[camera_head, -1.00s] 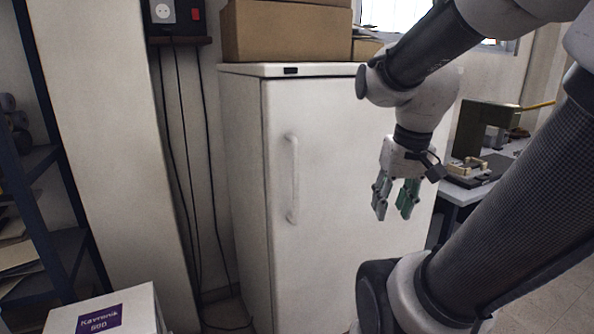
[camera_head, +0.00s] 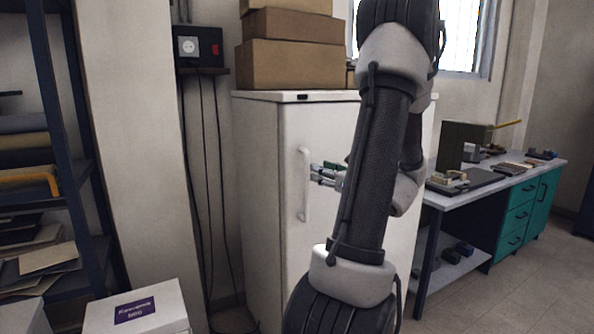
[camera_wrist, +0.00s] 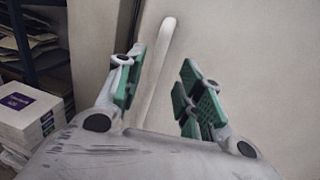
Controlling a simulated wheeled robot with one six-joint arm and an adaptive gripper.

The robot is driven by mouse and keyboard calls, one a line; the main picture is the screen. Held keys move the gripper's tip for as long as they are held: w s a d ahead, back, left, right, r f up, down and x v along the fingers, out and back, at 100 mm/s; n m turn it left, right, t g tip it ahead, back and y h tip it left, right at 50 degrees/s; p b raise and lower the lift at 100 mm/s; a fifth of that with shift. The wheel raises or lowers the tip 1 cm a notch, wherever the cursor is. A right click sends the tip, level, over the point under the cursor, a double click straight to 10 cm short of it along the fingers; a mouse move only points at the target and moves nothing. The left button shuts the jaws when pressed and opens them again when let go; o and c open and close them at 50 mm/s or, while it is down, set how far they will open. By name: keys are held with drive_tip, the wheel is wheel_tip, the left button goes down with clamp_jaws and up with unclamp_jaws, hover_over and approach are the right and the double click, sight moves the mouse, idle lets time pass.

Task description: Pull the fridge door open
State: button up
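The white fridge (camera_head: 262,180) stands against the wall with its door (camera_head: 330,125) shut. Its long vertical handle (camera_head: 304,184) is on the left side of the door. My gripper (camera_head: 318,174) is just right of the handle in the head view, its fingers pointing left toward it; my arm hides the wrist and much of the door. In the wrist view my gripper (camera_wrist: 160,92) is open, with green pads apart. The handle (camera_wrist: 158,70) shows between the fingers, nearer the left one. I cannot tell whether any finger touches it.
Cardboard boxes (camera_head: 292,62) are stacked on the fridge. A white box (camera_head: 136,310) stands at the lower left, beside a shelf rack (camera_head: 75,150). A workbench (camera_head: 500,180) with tools is at the right. Open floor (camera_head: 500,285) lies at the lower right.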

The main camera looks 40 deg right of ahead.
sight(307, 167)
drive_tip(key=w, duration=0.7)
drive_tip(key=shift+w, duration=0.25)
clamp_jaws()
